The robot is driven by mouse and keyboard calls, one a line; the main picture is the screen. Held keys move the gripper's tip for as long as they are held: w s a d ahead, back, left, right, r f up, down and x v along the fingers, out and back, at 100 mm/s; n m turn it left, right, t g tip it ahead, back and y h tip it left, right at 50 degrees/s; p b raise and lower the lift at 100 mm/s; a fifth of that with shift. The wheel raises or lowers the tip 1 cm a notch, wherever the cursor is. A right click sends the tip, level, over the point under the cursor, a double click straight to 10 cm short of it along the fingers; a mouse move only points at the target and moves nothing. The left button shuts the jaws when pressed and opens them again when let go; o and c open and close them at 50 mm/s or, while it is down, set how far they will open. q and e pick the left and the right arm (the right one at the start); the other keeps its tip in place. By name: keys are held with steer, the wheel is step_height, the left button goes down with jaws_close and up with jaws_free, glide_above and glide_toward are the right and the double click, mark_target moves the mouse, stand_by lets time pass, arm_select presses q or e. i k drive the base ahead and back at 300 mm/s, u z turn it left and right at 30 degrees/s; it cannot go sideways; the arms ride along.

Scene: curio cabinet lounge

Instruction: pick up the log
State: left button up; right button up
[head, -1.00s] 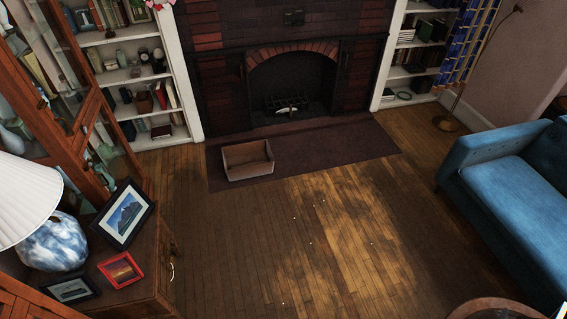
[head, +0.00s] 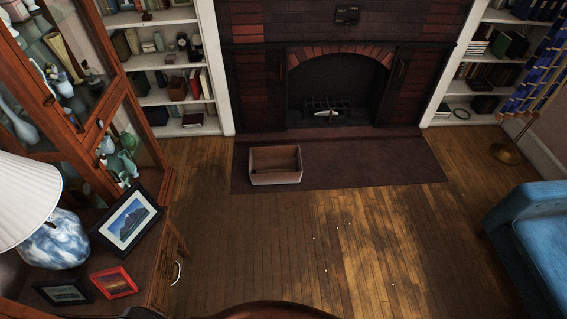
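A small pale piece that may be the log (head: 326,113) lies at the dark grate (head: 330,104) inside the brick fireplace; it is too small to be sure. An open brown box (head: 275,180) sits on the dark hearth slab in front of the fireplace, and I see no log in it. Neither of my grippers is in view.
The hearth slab (head: 370,170) borders an open wooden floor (head: 290,240) with a few tiny white specks. A side table with a lamp (head: 55,238) and picture frames stands left, below a glass cabinet. A blue sofa (head: 535,235) is at right. A curved brown edge (head: 262,311) shows at the bottom.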

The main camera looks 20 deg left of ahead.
mark_target(275, 170)
steer(key=i, duration=0.35)
steer(key=u, duration=1.15)
steer(key=i, duration=2.2)
steer(key=z, duration=1.1)
